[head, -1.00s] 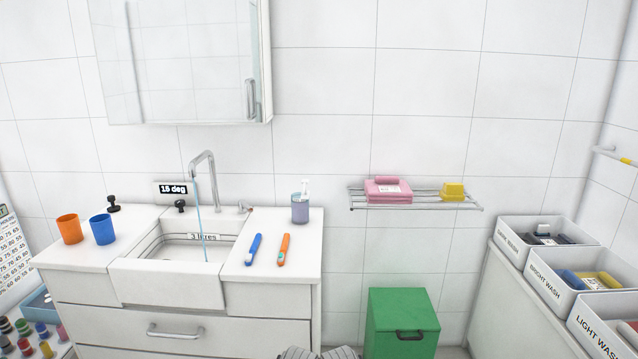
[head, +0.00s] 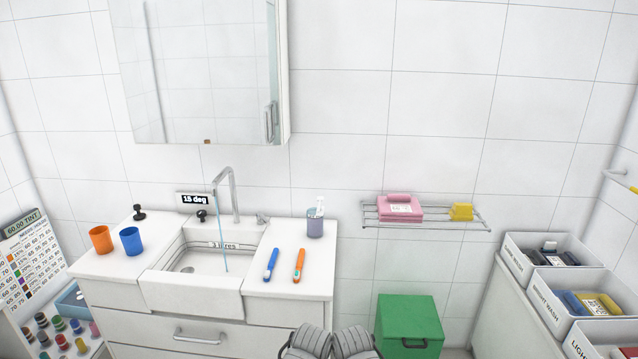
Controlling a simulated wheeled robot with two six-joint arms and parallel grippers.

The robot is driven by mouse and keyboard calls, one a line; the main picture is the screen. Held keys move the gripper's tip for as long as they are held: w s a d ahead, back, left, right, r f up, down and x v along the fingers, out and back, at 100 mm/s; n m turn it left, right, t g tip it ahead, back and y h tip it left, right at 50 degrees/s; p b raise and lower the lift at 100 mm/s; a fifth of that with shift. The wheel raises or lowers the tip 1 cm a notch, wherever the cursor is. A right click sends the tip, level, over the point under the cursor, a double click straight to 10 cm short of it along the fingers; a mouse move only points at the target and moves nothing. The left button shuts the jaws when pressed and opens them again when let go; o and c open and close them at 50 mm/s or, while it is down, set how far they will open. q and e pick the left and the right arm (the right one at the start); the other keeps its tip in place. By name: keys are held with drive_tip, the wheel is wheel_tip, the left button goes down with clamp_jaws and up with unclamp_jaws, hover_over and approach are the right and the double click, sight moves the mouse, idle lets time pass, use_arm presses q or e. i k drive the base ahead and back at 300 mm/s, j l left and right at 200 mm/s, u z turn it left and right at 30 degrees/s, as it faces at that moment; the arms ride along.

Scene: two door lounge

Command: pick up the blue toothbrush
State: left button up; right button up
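The blue toothbrush (head: 271,264) lies on the white counter (head: 262,285) to the right of the sink. An orange toothbrush (head: 299,265) lies beside it on the right, apart from it. Two grey ribbed parts of my own body show at the bottom edge of the head view, in front of the vanity. I cannot make out the fingers of either gripper, and nothing of mine touches the toothbrush.
A purple cup (head: 315,224) stands behind the toothbrushes. Water runs from the tap (head: 233,190) into the sink (head: 200,262). Orange (head: 101,240) and blue (head: 132,241) cups stand at left. A green bin (head: 408,325) stands right of the vanity; a wire shelf (head: 440,222) hangs above.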

sight(267, 274)
drive_tip(key=j+z, duration=0.1)
drive_tip(key=z, duration=0.35)
drive_tip(key=j+z, duration=0.1)
drive_tip(key=z, duration=0.3)
drive_tip(key=k+j+z, duration=0.1)
drive_tip(key=j+z, duration=0.15)
drive_tip(key=k+j+z, duration=0.25)
drive_tip(key=j, duration=0.2)
drive_tip(key=k+j+z, duration=0.1)
drive_tip(key=j+z, duration=0.15)
drive_tip(key=k+j, duration=0.15)
drive_tip(key=j, duration=0.2)
drive_tip(key=k+j, duration=0.15)
drive_tip(key=j, duration=0.2)
drive_tip(key=k+j+z, duration=0.1)
drive_tip(key=j, duration=0.3)
drive_tip(key=i+j, duration=0.2)
drive_tip(key=j, duration=0.2)
